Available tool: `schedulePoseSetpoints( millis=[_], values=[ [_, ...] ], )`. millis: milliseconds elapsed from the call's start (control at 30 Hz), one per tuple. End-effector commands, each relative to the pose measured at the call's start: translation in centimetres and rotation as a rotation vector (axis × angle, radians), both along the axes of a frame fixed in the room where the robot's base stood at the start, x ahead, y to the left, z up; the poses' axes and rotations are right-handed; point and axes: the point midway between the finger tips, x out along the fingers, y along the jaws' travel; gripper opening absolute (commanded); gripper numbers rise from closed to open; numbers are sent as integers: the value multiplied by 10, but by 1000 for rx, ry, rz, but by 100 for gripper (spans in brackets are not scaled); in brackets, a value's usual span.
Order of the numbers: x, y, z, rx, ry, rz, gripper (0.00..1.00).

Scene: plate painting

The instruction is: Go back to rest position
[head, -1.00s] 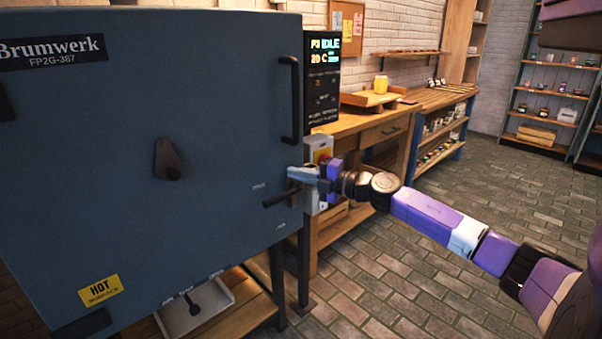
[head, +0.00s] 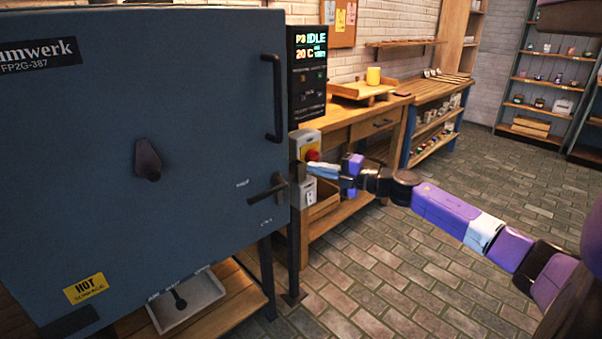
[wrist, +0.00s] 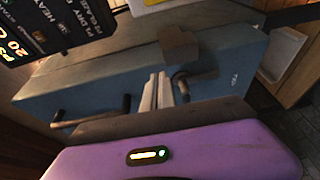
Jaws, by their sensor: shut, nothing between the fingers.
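My arm stretches from the right side to the kiln. The kiln door (head: 90,190) looks shut.
A control panel (head: 307,70) reads IDLE and 20 C. A red button on a switch box (head: 308,145) sits right behind my gripper. A wooden workbench (head: 350,120) stands beyond the kiln. The brick floor (head: 430,260) on the right is open.

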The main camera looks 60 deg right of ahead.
Motion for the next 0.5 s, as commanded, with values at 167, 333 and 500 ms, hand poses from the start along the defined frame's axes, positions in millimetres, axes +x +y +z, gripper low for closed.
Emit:
schedulePoseSetpoints(
  millis=[167, 333, 500],
  values=[
    [-9, -12, 0, 0, 1, 0, 0],
    [-10, -14, 0, 0, 0, 2, 0],
    [-10, -16, 1, -1, -3, -9, 0]
  ],
)
